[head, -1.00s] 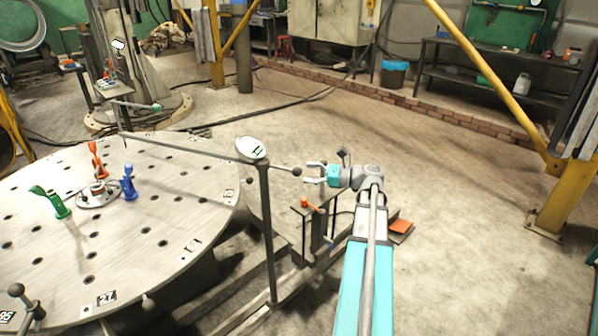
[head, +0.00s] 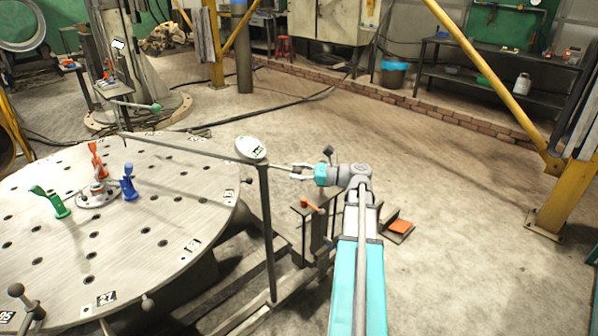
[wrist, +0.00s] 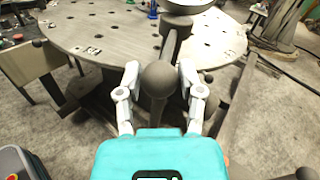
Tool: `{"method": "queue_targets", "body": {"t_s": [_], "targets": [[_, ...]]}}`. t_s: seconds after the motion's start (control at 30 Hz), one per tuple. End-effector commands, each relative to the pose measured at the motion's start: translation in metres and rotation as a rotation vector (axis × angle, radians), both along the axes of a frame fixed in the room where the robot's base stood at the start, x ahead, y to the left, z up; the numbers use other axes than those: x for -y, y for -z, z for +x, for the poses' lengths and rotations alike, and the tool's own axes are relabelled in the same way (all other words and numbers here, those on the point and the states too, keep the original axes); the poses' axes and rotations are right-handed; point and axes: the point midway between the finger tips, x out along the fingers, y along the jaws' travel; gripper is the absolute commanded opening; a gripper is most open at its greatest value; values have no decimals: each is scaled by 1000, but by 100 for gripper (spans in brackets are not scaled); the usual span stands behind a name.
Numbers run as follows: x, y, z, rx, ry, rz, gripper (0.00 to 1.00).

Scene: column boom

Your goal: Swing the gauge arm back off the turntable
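The gauge arm (head: 190,149) is a thin grey bar on an upright post (head: 266,230) with a round dial (head: 251,149). Its long end reaches over the round, perforated turntable (head: 130,240). In the wrist view, the ball knob (wrist: 158,79) on its short end sits between the fingers of my gripper (wrist: 160,70).
Green (head: 59,207), orange (head: 97,162) and blue (head: 128,185) clamps stand on the turntable around a central hub. A small stand with an orange handle (head: 311,204) is below my gripper. Open floor lies to the right, before a yellow post (head: 553,205).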

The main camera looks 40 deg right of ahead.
Motion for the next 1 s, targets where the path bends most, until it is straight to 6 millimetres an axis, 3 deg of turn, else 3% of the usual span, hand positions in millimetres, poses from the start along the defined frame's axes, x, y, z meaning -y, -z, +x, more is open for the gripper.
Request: {"method": "queue_targets", "body": {"t_s": [0.03,0.2,0.27,0.3,0.4,1.0], "targets": [[0,0,0,0,0,0,30],[0,0,0,0,0,0,0],[0,0,0,0,0,0,0],[16,0,4,0,2,0,0],[4,0,0,0,3,0,0],[-6,0,7,-1,15,-1,0]]}}
